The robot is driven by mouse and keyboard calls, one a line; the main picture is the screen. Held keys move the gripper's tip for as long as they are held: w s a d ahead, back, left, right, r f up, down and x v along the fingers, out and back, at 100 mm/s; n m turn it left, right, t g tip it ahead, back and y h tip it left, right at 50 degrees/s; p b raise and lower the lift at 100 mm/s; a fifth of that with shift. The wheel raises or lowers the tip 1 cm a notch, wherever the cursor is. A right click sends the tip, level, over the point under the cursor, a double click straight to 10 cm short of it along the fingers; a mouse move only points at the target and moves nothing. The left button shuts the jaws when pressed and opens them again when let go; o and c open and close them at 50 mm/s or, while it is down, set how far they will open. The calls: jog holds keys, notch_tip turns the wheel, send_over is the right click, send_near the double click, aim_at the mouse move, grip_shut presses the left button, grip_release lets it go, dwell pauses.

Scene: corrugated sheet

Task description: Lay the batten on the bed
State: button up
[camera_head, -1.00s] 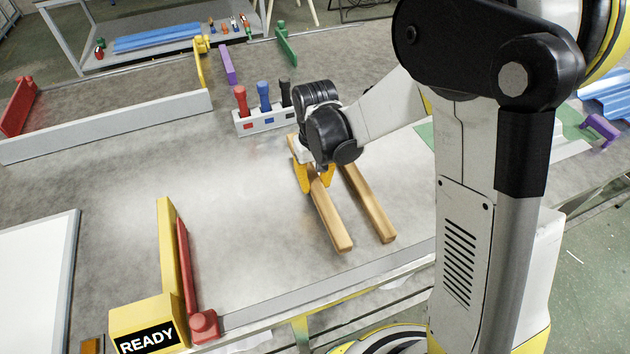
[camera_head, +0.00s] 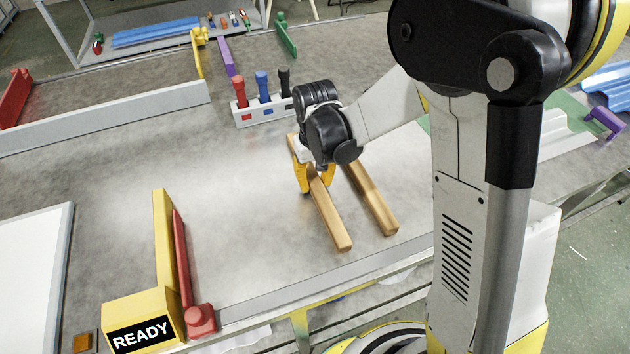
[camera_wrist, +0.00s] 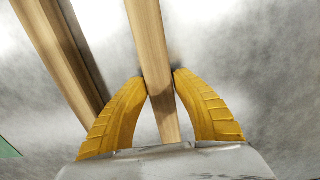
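Two wooden battens lie side by side on the grey worktop (camera_head: 240,210), slanting down to the right in the head view. My gripper (camera_head: 315,188) is over the left batten (camera_head: 333,222), at its far half. In the wrist view my yellow fingertips (camera_wrist: 161,76) sit one on each side of this batten (camera_wrist: 149,35) and appear to touch it, so the gripper looks shut on it. The batten appears at or very near the worktop. The right batten (camera_head: 373,200) lies apart from the fingers; it also shows at upper left in the wrist view (camera_wrist: 58,52).
A holder (camera_head: 264,114) with red, blue and black handled tools stands behind the battens. A yellow READY block (camera_head: 142,320) and a red bar (camera_head: 184,262) are at front left. A long grey rail (camera_head: 110,120) lies at back left. Corrugated sheet (camera_head: 565,130) is at right.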

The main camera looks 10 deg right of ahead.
jog(key=shift+o, duration=1.2)
notch_tip(320, 180, up, 12)
